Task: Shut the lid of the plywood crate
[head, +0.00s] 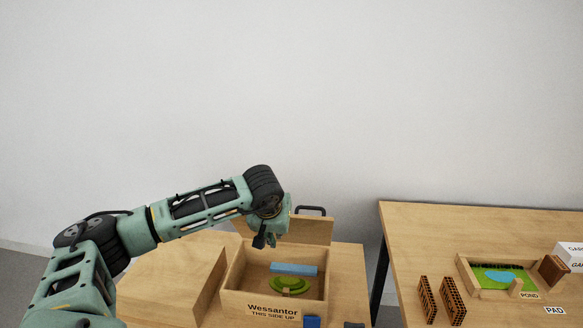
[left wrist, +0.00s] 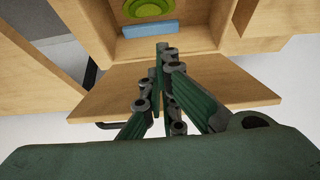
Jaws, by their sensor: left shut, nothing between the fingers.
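The plywood crate (head: 235,270) stands open on the table, with a label reading "Wessantor THIS SIDE UP" on its front. Its lid (head: 312,230) stands raised at the back edge, with a dark handle (head: 311,209) on top. A blue block (head: 293,268) and a green stepped piece (head: 289,286) lie inside. My left gripper (head: 265,240) is shut and empty, by the left part of the raised lid above the crate's back. In the left wrist view the shut fingers (left wrist: 161,48) overlap the lid (left wrist: 225,88); I cannot tell whether they touch. My right gripper is out of view.
A large plain wooden box (head: 170,275) stands left of the crate. Small blue (head: 312,321) and dark pieces lie at the front. Across a gap, another table (head: 420,235) bears a pond model (head: 500,278), two patterned upright pieces (head: 440,300) and a PAD label.

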